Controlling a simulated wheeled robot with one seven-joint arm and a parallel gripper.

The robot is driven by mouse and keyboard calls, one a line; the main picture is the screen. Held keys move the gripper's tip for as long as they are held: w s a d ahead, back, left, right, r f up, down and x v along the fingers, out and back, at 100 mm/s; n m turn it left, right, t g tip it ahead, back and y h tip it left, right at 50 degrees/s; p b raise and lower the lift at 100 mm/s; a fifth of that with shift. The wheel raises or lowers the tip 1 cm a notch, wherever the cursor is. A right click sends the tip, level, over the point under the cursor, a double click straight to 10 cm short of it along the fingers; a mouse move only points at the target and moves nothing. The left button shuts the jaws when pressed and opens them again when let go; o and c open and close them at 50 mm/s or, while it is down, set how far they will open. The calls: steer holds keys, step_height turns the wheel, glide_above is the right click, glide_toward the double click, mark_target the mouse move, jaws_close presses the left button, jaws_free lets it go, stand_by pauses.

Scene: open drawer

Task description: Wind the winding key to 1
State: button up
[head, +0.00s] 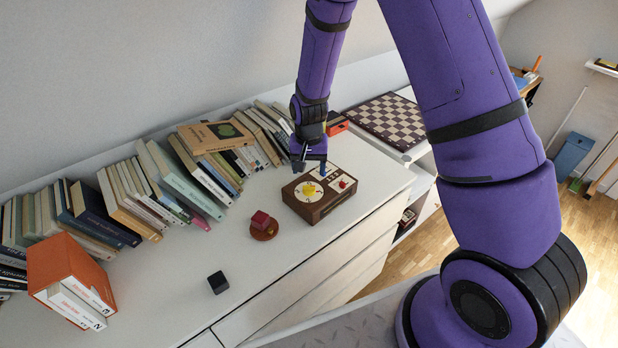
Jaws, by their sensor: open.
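I cannot tell for certain which part is the winding key. My gripper (310,167) points down over the back edge of the box, behind the yellow knob. It is open, and nothing shows held in it. A small blue piece (322,170) shows by its right finger; I cannot tell whether it touches.
A red block on a round brown base (263,226) and a black cube (218,283) stand to the left on the cabinet top (180,270). Rows of books (180,178) line the wall behind. A chessboard (392,124) lies at the back right. The cabinet's front is clear.

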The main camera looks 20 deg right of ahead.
steer(key=shift+r, duration=1.75)
steer(key=s+d+r+n+t, duration=0.15)
steer(key=s+r, duration=0.35)
steer(key=r, duration=0.7)
steer(key=s+d+r+n+t, duration=0.15)
steer(key=s+r, duration=0.45)
steer(key=r, duration=0.6)
steer(key=s+d+r+t, duration=0.1)
steer(key=s+r, duration=0.3)
steer(key=s, duration=0.5)
steer(key=s+d+r+n+t, duration=0.1)
steer(key=s+d+r, duration=0.2)
steer(key=s, duration=0.6)
steer(key=shift+s+r, duration=0.15)
steer(key=shift+r, duration=1.05)
